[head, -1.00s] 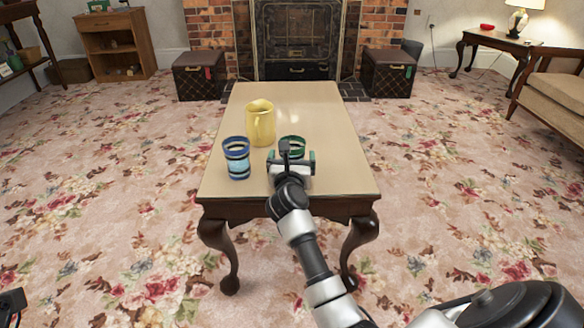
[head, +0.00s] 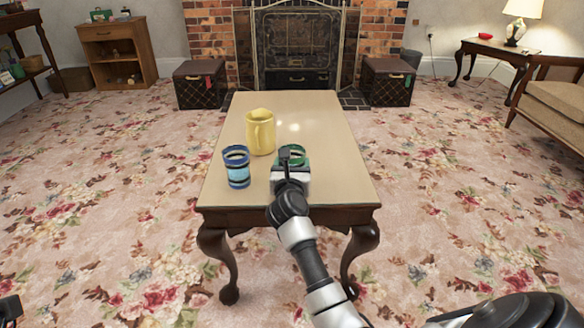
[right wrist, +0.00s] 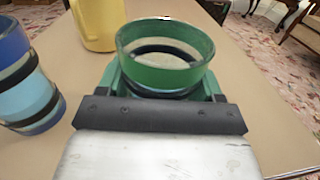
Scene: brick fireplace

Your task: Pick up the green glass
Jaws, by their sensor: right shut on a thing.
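The green glass (head: 293,153) stands on the table behind my right gripper in the head view. It has a green rim band and a dark stripe. My right gripper (head: 291,168) is shut on it, with the fingers on either side of the glass. In the right wrist view the green glass (right wrist: 165,55) sits upright between the green finger pads (right wrist: 163,88). Its lower part is hidden by the gripper. I cannot see whether its base is off the table. A small dark part of my left arm shows at the bottom left edge of the head view; its jaws cannot be made out.
A blue striped glass (head: 237,167) stands to the left of the green glass, a small gap away. A yellow mug (head: 260,132) stands behind them. The back of the wooden table (head: 300,107) is clear. A brick fireplace (head: 297,50) and two dark trunks are beyond.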

